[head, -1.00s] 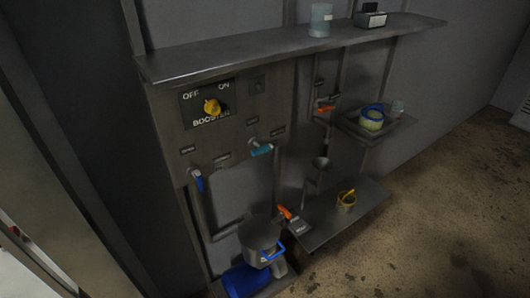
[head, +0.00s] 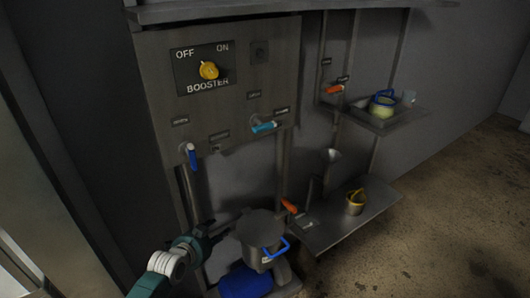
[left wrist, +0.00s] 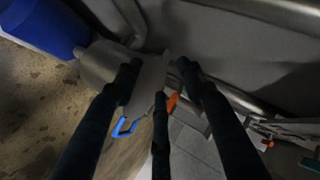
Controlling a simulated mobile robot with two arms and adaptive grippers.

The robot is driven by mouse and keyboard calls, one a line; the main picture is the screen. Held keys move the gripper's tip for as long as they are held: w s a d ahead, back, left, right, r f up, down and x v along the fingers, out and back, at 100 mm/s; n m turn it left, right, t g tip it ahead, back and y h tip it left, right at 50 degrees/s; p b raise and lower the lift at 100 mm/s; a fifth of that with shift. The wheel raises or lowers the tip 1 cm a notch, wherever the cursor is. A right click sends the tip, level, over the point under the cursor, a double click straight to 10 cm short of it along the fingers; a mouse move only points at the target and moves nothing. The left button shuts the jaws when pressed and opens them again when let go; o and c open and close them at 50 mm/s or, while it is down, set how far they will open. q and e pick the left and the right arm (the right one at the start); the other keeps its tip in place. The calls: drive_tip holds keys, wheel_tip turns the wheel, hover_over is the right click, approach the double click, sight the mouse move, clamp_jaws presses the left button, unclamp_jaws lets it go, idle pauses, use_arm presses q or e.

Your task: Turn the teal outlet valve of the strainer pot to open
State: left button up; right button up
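A teal lever valve (head: 264,127) sits on the grey wall panel, right of centre, its handle lying nearly horizontal under a small label that I cannot read. The grey metal pot (head: 262,235) with a blue handle (head: 274,248) stands low, below the panel. My left gripper (head: 226,229) is at the pot's left side, well below the teal valve. In the left wrist view, the dark fingers (left wrist: 158,75) are spread apart in front of the pot; the blue handle (left wrist: 125,128) shows between them. I see nothing held. My right gripper is not in view.
A blue lever (head: 191,156) and a yellow booster knob (head: 208,70) are on the panel. Orange levers sit beside the pot (head: 290,206) and at upper right (head: 334,88). A blue body (head: 245,281) lies under the pot. A lower shelf (head: 335,226) holds a yellow-handled cup (head: 355,201).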

use_arm(q)
drive_tip(key=w+d+r+m+t+h+b, duration=0.1)
drive_tip(key=w+d+r+m+h+b, duration=0.15)
drive_tip(key=r, duration=0.55)
drive_tip(key=w+d+r+m+t+h+b, duration=0.1)
drive_tip(key=w+d+r+m+t+b, duration=0.2)
drive_tip(key=r, duration=0.6)
drive_tip(key=m+h+b, duration=0.2)
drive_tip(key=m+h, duration=0.1)
drive_tip(key=m, duration=0.4)
approach(265, 130)
drive_tip(key=w, duration=0.1)
drive_tip(key=x, duration=0.8)
drive_tip(key=shift+w+d+f, duration=0.1)
drive_tip(key=shift+w+f, duration=0.05)
drive_tip(key=shift+w, duration=0.15)
drive_tip(key=shift+x, duration=0.8)
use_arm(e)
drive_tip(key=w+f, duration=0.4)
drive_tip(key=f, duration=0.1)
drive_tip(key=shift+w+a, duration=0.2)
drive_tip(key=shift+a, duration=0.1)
use_arm(q)
clamp_jaws()
